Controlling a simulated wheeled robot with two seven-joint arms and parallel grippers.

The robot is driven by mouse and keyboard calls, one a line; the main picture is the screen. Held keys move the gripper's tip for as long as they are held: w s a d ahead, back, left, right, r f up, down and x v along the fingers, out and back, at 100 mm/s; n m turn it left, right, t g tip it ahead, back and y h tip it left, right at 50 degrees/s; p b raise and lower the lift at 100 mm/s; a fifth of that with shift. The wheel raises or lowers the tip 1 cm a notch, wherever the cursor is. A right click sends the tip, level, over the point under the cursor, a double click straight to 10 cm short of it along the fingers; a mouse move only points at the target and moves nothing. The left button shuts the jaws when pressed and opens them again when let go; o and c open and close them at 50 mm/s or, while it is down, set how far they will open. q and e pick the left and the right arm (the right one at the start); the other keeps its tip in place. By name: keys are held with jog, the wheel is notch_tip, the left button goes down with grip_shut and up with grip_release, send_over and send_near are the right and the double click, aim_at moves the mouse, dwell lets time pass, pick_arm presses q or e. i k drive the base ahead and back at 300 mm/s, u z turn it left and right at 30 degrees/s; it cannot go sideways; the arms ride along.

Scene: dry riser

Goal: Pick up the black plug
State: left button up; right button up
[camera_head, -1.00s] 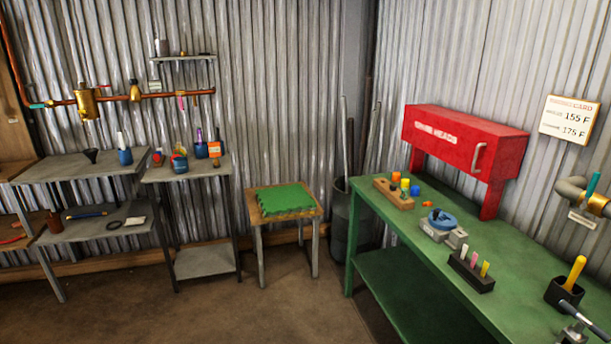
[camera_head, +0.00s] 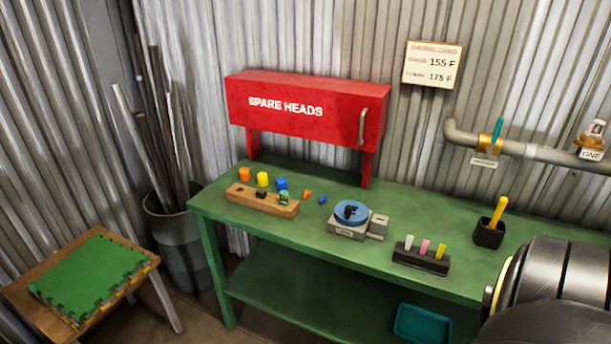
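A small black piece (camera_head: 262,193) sits in the wooden block (camera_head: 240,196) on the green bench, beside a small green piece (camera_head: 285,198). Another small dark piece (camera_head: 349,212) lies in the blue dish of the grey scale (camera_head: 347,231). Both are too small to tell for sure which is the black plug. Neither of my grippers is in view.
The green bench (camera_head: 300,250) also bears orange, yellow and blue pieces behind the block, a black holder (camera_head: 420,262) with coloured sticks, and a black cup (camera_head: 488,234). The red cabinet (camera_head: 300,112) stands at the back. A large black rounded part covers the lower right.

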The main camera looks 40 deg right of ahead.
aim_at(261, 193)
jog(key=z, duration=1.2)
jog(key=i, duration=1.1)
jog(key=z, duration=0.95)
